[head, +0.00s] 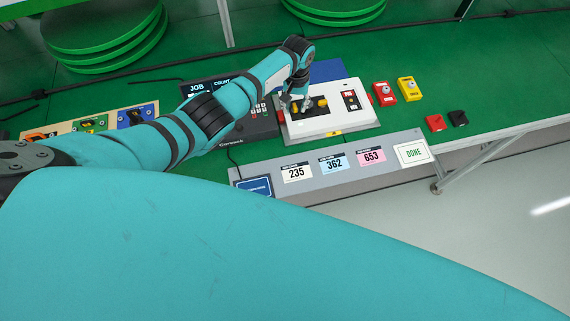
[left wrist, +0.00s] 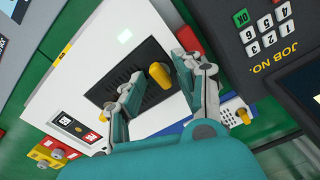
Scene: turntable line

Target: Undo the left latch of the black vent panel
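The black vent panel (left wrist: 148,88) is set in the top of a white machine (head: 330,119). A yellow latch (left wrist: 160,75) stands on the panel in the left wrist view and looks like the left one. A second yellow latch (head: 322,102) shows at the panel's right in the head view. My left gripper (left wrist: 157,68) is open over the panel, one finger on each side of the left latch, with gaps visible between. In the head view, my left gripper (head: 296,103) partly hides the panel and that latch. My right gripper is not in view.
A dark keypad unit (head: 258,118) stands close left of the machine. Red (head: 383,94) and yellow (head: 409,89) switch boxes stand to its right. A grey strip with number cards (head: 334,164) runs along the front.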

